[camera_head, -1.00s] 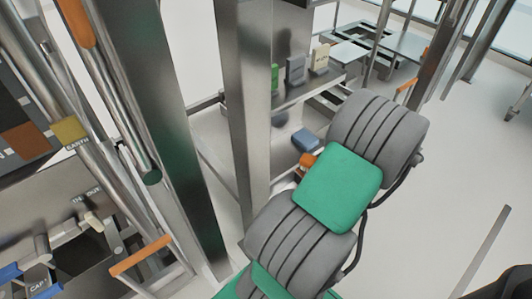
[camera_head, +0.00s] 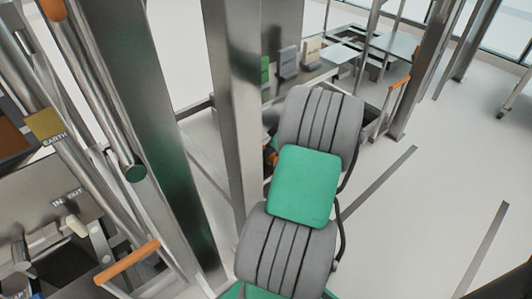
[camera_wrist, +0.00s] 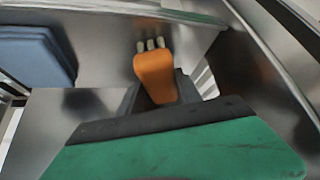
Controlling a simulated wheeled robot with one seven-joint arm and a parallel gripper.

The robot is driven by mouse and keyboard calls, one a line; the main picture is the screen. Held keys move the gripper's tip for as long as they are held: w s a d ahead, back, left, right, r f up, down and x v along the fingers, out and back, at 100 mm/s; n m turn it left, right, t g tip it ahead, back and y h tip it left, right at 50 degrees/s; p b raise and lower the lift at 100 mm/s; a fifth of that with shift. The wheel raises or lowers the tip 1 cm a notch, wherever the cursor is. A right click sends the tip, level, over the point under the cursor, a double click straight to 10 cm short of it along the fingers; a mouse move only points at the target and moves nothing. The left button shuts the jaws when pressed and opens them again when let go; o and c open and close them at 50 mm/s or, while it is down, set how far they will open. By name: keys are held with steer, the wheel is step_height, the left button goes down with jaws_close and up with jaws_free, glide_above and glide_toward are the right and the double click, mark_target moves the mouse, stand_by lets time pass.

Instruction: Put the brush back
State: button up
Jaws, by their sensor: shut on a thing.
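The brush (camera_wrist: 155,76) shows in the wrist view as an orange body with several pale tips at its far end. My gripper (camera_wrist: 157,92) has its dark fingers on both sides of the orange body and is shut on it. The brush lies ahead of my green and dark wrist, close to a grey metal surface. In the head view only a small orange part (camera_head: 270,157) shows at the left edge of my arm. My arm hides the fingers and the rest there.
A blue block (camera_wrist: 36,54) is left of the brush in the wrist view. A metal post (camera_head: 232,110) stands close left of my arm. A bench at the back holds a green box (camera_head: 264,70), a grey-blue box (camera_head: 288,61) and a beige box (camera_head: 311,50). Floor at right is mostly clear.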

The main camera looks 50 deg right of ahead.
steer(key=shift+f, duration=0.15)
steer(key=o, duration=1.2)
steer(key=shift+r, duration=0.4)
steer(key=p+v, duration=0.3)
steer(key=v, duration=0.8)
steer(key=shift+s+d+r+p, duration=0.1)
steer(key=shift+s+r+p, duration=0.1)
steer(key=shift+s+p, duration=0.1)
